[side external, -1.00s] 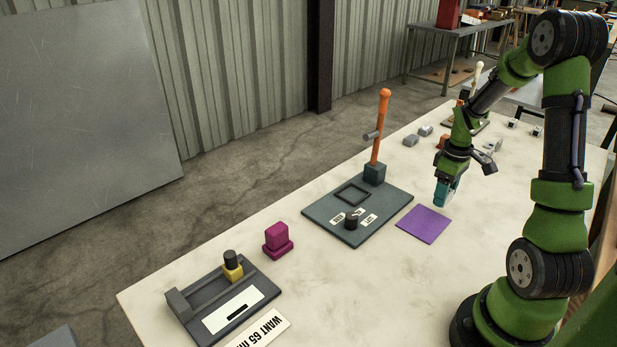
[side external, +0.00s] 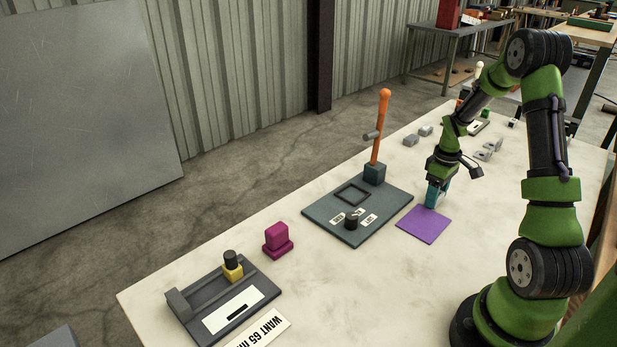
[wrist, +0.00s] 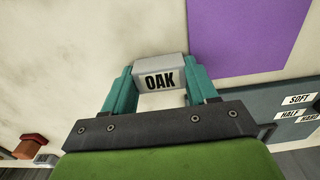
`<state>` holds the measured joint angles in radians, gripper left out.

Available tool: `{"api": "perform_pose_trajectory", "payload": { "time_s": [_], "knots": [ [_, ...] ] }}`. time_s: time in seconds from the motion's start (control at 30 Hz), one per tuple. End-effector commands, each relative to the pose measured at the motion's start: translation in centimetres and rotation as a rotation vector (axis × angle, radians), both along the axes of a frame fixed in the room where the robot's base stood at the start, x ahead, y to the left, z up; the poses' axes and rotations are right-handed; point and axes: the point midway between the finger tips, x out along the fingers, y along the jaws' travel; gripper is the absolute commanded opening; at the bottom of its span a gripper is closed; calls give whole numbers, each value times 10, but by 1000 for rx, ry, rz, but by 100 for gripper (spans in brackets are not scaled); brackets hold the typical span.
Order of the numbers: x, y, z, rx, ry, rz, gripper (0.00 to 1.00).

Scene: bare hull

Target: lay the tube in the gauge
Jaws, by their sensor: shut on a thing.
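My gripper (side external: 434,200) is low at the far edge of the purple square (side external: 424,225). The side view hides this block behind the fingers. A dark grey tray-like fixture (side external: 188,318), which looks like the gauge, lies at the near left, far from my gripper. I cannot make out a tube for certain.
A dark plate (side external: 390,212) with an orange lever (side external: 380,125) and black knob (side external: 351,219) stands left of the purple square. A magenta block (side external: 277,241) sits between plate and gauge. Several small grey blocks (side external: 489,150) lie at the back. The front middle table is clear.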

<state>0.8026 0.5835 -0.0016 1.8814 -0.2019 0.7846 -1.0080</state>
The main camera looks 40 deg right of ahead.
Motion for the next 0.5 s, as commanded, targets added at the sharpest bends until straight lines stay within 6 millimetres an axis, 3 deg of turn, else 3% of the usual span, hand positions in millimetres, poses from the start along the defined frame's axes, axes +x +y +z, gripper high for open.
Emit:
{"api": "perform_pose_trajectory", "payload": {
  "time_s": [0.03, 0.17, 0.5],
  "knots": [
    [0, 0, -1, 0, 0, 0, 62],
    [0, 0, -1, 1, 1, 0, 82],
    [0, 0, 3, 0, 0, 0, 83]
  ]
}}
